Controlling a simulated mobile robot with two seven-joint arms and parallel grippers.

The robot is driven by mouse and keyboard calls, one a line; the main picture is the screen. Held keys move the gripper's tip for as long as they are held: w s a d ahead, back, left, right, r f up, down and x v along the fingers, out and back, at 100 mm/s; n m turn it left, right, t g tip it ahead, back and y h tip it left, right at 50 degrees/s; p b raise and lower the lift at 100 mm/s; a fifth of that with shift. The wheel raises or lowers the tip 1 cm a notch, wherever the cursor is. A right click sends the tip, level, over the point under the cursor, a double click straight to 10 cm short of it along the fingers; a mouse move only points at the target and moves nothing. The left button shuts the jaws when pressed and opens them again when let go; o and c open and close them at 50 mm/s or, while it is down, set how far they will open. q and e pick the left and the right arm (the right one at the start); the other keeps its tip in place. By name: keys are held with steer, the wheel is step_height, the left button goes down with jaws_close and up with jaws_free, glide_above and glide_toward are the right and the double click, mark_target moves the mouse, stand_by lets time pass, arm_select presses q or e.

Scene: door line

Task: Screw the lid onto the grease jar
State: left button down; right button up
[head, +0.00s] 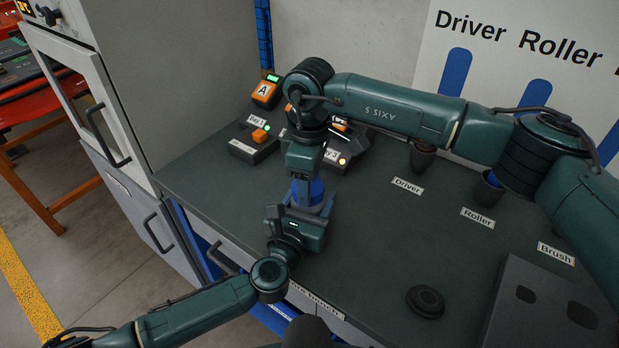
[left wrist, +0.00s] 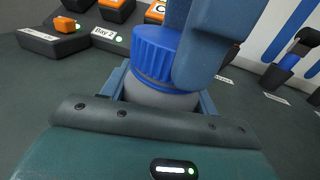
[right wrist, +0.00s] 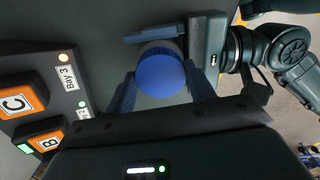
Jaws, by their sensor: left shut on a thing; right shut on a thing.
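The blue ribbed lid (head: 306,193) sits on top of the grey grease jar (left wrist: 155,96), upright over the bench. How tightly it is seated I cannot tell. My left gripper (head: 304,212) is shut on the jar body from the front, its fingers on either side below the lid. My right gripper (head: 306,182) comes down from above and is shut on the lid (right wrist: 160,75). In the left wrist view one right finger covers part of the lid (left wrist: 152,55). The jar's base is hidden by my left gripper in the head view.
Battery bays with orange-faced batteries (head: 266,91) stand behind and left of the jar. Driver (head: 423,158) and Roller (head: 489,190) holders stand right. A black round disc (head: 425,301) and a dark box (head: 548,310) are at the front right. The bench middle is clear.

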steer(key=o, duration=0.9)
steer(key=shift+r, duration=2.25)
steer(key=shift+c, duration=0.2)
